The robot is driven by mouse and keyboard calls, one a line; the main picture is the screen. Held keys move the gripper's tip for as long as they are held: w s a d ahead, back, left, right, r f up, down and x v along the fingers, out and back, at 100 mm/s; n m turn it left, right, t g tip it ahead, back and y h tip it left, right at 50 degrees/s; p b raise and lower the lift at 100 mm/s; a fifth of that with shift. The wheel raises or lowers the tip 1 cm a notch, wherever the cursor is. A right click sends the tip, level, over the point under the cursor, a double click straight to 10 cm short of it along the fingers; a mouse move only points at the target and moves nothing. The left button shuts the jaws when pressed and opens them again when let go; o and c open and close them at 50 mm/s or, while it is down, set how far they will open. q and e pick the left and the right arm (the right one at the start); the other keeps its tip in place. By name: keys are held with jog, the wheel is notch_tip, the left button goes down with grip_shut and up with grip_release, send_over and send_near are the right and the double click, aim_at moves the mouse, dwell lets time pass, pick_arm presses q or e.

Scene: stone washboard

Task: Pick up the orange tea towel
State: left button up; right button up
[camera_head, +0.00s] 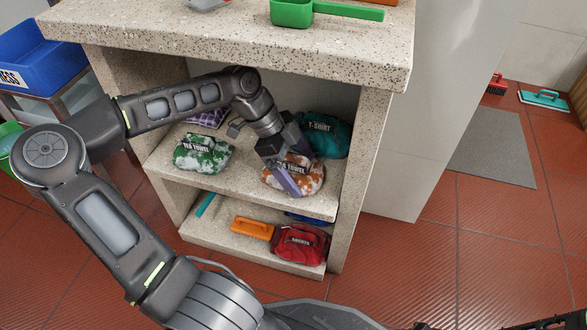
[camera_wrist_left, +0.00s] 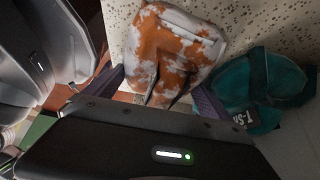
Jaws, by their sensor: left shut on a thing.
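The orange-and-white tea towel (camera_head: 312,179), a bundle with a dark label, is on the upper shelf of the stone washboard unit, at the shelf's front right. My left gripper (camera_head: 285,180) reaches in from the left, with its fingers over the towel and covering part of it. In the left wrist view the towel (camera_wrist_left: 178,48) is right in front of the gripper, its near end pinched into a fold between the fingers. The gripper is shut on the towel. I cannot tell whether the towel is clear of the shelf. My right gripper is not clearly visible.
A teal T-shirt bundle (camera_head: 325,140) is close behind the towel, and a green-and-white tea towel (camera_head: 203,153) lies to its left. The stone countertop (camera_head: 240,40) overhangs the shelf. The lower shelf holds a red bundle (camera_head: 300,243) and an orange-handled brush (camera_head: 252,228).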

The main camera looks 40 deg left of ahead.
aim_at(301, 159)
pick_arm(q)
jog(key=shift+c, duration=0.2)
jog(key=shift+r+p, duration=0.5)
jog(key=shift+r, duration=0.35)
notch_tip(301, 159, up, 2)
jog(key=shift+r+p, duration=0.15)
jog(key=shift+p, duration=0.55)
jog(key=s+d, duration=0.3)
jog(key=s, duration=0.5)
jog(key=s+d+b, duration=0.1)
jog(key=s+d, duration=0.2)
jog(key=s, duration=0.6)
jog(key=shift+f, duration=0.25)
